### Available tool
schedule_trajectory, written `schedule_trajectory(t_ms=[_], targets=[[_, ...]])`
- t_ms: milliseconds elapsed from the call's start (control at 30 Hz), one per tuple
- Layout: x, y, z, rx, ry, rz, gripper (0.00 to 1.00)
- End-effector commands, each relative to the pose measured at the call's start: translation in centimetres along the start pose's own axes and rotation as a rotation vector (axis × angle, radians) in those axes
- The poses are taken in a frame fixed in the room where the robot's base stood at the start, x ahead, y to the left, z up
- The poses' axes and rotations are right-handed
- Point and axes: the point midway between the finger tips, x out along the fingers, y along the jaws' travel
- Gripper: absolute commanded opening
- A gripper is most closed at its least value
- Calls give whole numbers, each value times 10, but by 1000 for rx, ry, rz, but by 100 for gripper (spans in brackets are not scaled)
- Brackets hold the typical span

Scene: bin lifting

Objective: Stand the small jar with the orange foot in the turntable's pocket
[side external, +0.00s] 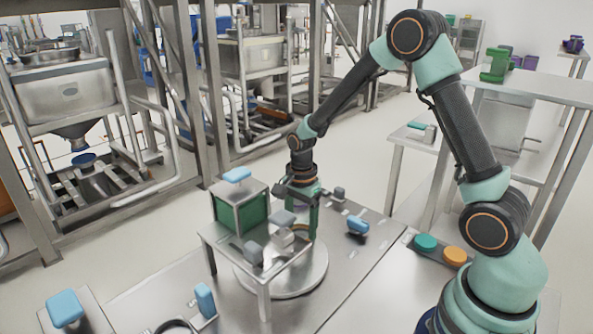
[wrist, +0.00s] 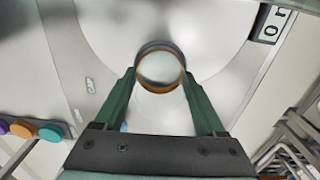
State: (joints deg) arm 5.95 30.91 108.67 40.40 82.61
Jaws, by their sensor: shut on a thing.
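My gripper (wrist: 160,78) has its two green fingers closed on either side of the small jar (wrist: 160,68). In the wrist view the jar shows as a pale round end with an orange-brown ring. The turntable (wrist: 105,30) is the pale disc behind it. In the side view my gripper (side external: 303,222) points down over the turntable (side external: 305,280), behind a metal stand, which hides most of the jar. A dark rim shows around the jar's far side in the wrist view. I cannot tell whether the jar's foot is in the pocket or above it.
The metal stand (side external: 264,290) with a green panel (side external: 238,212) and grey blocks rises close beside my gripper. A blue-topped part (side external: 358,226) lies right of the turntable. Green and orange buttons (side external: 440,249) sit farther right. A blue piece (side external: 205,300) stands front left.

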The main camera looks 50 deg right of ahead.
Motion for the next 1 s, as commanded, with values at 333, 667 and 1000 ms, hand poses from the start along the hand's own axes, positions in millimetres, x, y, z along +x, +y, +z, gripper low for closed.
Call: schedule_trajectory(t_ms=[333,667,1000], targets=[[1,0,0,0,0,-1,13],[3,0,0,0,0,-1,13],[11,0,0,1,0,-1,13]])
